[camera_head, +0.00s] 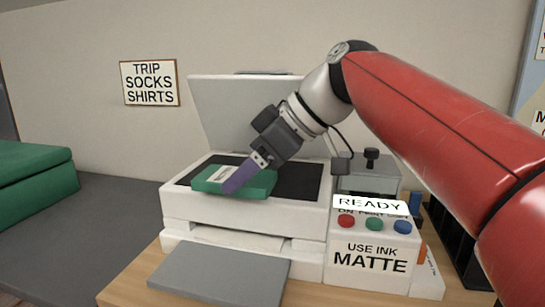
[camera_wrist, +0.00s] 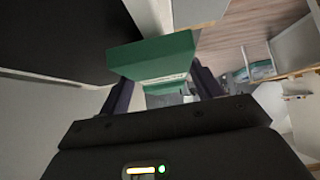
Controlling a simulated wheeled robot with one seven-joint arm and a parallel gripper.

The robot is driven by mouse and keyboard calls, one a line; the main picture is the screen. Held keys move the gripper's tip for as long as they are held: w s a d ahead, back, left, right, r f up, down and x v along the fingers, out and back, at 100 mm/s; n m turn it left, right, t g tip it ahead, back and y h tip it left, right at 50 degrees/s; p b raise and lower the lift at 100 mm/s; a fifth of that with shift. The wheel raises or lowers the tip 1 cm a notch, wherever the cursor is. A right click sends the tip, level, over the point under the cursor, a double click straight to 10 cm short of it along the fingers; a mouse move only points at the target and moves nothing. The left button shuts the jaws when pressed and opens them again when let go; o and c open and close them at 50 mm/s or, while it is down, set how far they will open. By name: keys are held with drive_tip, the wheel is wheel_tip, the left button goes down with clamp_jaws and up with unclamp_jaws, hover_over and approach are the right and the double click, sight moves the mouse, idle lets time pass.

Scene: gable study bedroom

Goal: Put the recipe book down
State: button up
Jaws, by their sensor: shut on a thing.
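The recipe book appears to be the green book (camera_head: 212,184) with a pale label, at the scanner bed in the head view. My gripper (camera_head: 236,184) reaches down from the upper right and is shut on it, a purple finger lying across its near side. In the wrist view the green book (camera_wrist: 150,57) sits between the two dark fingers of my gripper (camera_wrist: 163,90). The book is over the left part of the dark glass (camera_head: 300,180) of the white printer-scanner (camera_head: 245,212). I cannot tell whether it touches the glass.
The scanner lid (camera_head: 235,115) stands open behind the book. A grey output tray (camera_head: 220,274) juts out in front. At right is a panel (camera_head: 372,245) with coloured buttons, reading "READY" and "USE INK MATTE". A green box-like object (camera_head: 35,180) is at far left.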

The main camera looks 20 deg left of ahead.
drive_tip(key=shift+w+a, duration=0.1)
drive_tip(key=shift+w, duration=0.95)
drive_tip(key=w, duration=0.1)
drive_tip(key=w+p, duration=0.1)
drive_tip(key=w, duration=0.2)
drive_tip(key=shift+a+r+p, duration=0.1)
drive_tip(key=shift+a+p, duration=0.15)
drive_tip(key=shift+p, duration=0.1)
drive_tip(key=shift+s+f+b, duration=0.15)
drive_tip(key=shift+f+b, duration=0.35)
drive_tip(key=shift+f, duration=0.35)
drive_tip(key=shift+f, duration=0.1)
drive_tip(key=o, duration=1)
drive_tip(key=shift+s, duration=0.1)
